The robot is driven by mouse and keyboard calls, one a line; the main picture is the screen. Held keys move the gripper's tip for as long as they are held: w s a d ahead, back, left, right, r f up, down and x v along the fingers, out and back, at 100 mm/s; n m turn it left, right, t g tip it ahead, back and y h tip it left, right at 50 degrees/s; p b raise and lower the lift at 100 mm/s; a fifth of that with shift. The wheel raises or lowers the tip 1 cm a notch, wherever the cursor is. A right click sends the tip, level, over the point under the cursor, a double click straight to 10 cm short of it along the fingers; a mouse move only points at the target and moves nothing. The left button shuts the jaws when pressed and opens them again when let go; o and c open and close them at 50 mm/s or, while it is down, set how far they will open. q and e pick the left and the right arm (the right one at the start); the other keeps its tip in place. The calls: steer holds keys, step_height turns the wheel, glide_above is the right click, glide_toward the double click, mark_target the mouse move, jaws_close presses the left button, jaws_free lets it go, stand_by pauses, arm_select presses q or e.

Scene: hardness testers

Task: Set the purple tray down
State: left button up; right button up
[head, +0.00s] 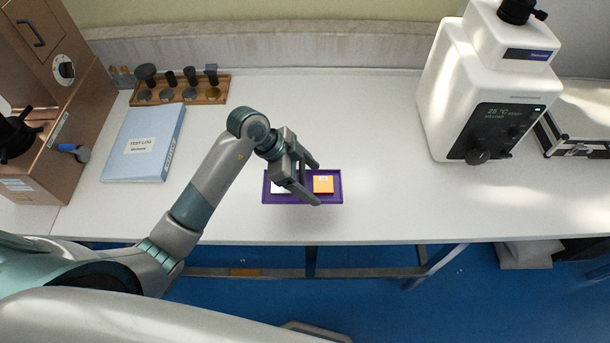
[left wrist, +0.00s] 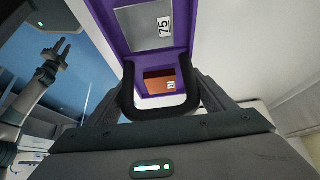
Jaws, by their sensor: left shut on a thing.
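The purple tray (head: 316,200) is over the front middle of the white table in the head view. It holds a silver block (head: 280,187) on the left and an orange block (head: 323,184) on the right. My left gripper (head: 311,182) is shut on the tray, over its middle, and partly hides the silver block. In the left wrist view the purple tray (left wrist: 104,30) is just beyond the fingers, with the silver block (left wrist: 143,22) labelled 75 and the orange block (left wrist: 160,86) in it. I cannot tell whether the tray touches the table. My right gripper (left wrist: 63,47) shows small in the left wrist view.
A blue test log binder (head: 145,142) and a wooden rack (head: 180,101) with several weights are at the left. A copper-coloured machine (head: 60,150) stands far left, a white tester (head: 480,90) at the right. The table (head: 370,140) is clear between tray and tester.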

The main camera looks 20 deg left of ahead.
arm_select(q)
steer(key=w+f, duration=0.1)
steer(key=w+a+f, duration=0.1)
steer(key=w+a, duration=0.1)
steer(key=w, duration=0.1)
steer(key=shift+a+f+p, duration=0.2)
steer(key=shift+f+p, duration=0.2)
steer(key=shift+f, duration=0.1)
step_height(320, 180, down, 2)
steer(key=shift+f+p, duration=0.2)
steer(key=shift+p, duration=0.45)
steer(key=shift+f, duration=0.7)
steer(key=o, duration=1.2)
steer(key=shift+f, duration=0.1)
steer(key=shift+c, duration=0.2)
